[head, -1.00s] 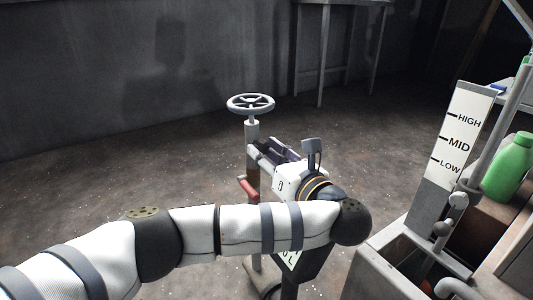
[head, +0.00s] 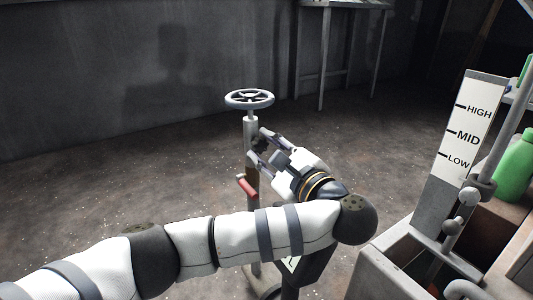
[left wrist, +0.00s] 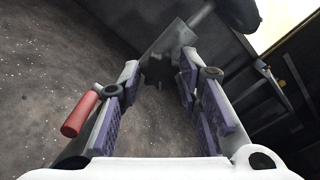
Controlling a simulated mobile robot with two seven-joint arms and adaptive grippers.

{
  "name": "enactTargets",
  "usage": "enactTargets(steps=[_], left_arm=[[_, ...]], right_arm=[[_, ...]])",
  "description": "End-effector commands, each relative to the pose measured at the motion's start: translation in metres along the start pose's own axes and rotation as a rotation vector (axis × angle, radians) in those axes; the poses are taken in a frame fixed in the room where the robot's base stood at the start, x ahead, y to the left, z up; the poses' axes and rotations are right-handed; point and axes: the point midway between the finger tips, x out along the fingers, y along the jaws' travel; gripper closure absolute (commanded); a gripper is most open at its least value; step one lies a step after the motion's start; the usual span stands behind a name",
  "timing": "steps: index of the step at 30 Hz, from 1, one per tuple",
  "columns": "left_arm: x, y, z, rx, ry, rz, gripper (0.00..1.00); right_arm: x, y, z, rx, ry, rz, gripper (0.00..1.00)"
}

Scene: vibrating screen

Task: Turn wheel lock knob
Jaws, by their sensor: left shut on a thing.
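A grey handwheel (head: 249,98) sits on top of an upright post (head: 251,132). The small dark wheel lock knob (head: 261,145) is on the post's side below the wheel. It also shows in the left wrist view (left wrist: 158,68), between the fingertips. My left gripper (head: 259,150) reaches the post from the right, shut on the knob, with one finger above the other in the head view. The fingers partly hide the knob. My right gripper is in neither view.
A red handle (head: 247,187) sticks out from the post below my left gripper; it also shows beside a finger in the left wrist view (left wrist: 80,114). A HIGH/MID/LOW level board (head: 467,130) and green bottle (head: 515,165) stand right. The floor left of the post is clear.

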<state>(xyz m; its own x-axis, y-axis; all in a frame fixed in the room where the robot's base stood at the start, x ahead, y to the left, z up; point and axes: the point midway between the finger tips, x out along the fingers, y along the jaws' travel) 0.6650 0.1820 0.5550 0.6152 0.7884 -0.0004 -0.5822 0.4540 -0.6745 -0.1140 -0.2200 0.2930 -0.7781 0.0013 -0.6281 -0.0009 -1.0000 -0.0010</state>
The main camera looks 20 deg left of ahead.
Motion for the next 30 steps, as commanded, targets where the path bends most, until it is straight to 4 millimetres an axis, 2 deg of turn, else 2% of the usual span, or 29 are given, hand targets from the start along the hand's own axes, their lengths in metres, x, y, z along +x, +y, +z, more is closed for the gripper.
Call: enactTargets(steps=[13, 30], left_arm=[[0.000, 0.000, 0.000, -0.264, -0.002, -0.002, 0.96], [0.000, -0.001, 0.001, -0.325, -0.001, -0.001, 0.96]], right_arm=[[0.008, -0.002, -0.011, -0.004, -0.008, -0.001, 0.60], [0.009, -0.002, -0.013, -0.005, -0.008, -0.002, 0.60]])
